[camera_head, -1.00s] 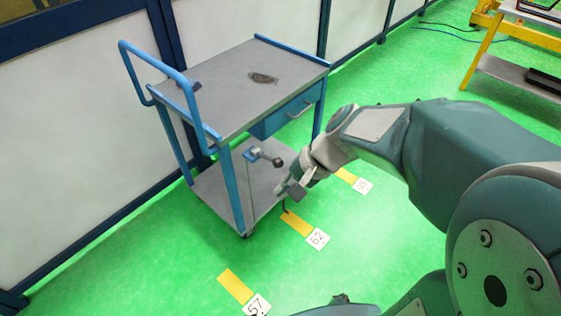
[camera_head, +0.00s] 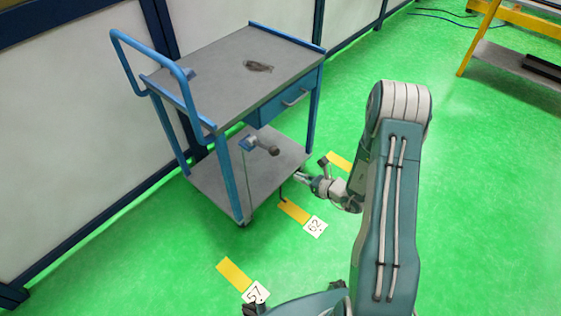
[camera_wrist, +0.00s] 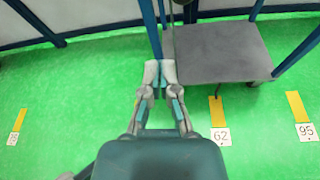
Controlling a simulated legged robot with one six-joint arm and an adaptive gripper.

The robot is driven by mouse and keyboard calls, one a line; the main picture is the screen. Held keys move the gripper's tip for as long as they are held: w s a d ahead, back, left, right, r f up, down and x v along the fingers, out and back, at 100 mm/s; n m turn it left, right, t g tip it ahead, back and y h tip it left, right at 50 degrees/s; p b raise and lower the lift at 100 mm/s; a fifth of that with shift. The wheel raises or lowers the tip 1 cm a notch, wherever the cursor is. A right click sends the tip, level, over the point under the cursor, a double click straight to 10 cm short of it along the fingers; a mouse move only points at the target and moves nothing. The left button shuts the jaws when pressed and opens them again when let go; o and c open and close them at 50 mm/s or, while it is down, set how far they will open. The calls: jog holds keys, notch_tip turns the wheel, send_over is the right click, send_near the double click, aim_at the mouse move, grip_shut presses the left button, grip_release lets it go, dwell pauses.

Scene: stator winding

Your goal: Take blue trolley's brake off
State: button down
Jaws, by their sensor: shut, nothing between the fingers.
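The blue trolley (camera_head: 167,108) stands against the wall in the head view, with a grey top, a drawer and a lower shelf. Its brake lever (camera_head: 262,143) is a short bar with a dark knob, standing out above the lower shelf at the near side, and a thin rod runs down from it. My gripper (camera_head: 298,176) is low, to the right of and below the lever, near the lower shelf's right edge. In the wrist view my gripper (camera_wrist: 160,72) is shut and empty, left of the shelf (camera_wrist: 215,52). The lever's knob is not clearly visible there.
Yellow floor marks with number cards lie in front of the trolley, including card 62 (camera_head: 314,226) and card 57 (camera_head: 256,292). A yellow-legged bench (camera_head: 480,40) stands at the upper right. The green floor between is open. Wall panels (camera_head: 60,120) are behind the trolley.

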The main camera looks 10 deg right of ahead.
jog(key=f, duration=0.1)
jog(key=d+f+m+h, duration=0.1)
jog(key=f+m, duration=0.1)
jog(key=shift+s+d+f+t, duration=0.1)
jog(key=shift+d+t, duration=0.2)
jog(key=shift+d, duration=0.1)
send_near(264, 147)
jog(key=shift+w+f, duration=0.95)
jog(key=shift+f, duration=1.6)
jog(key=shift+a, duration=0.45)
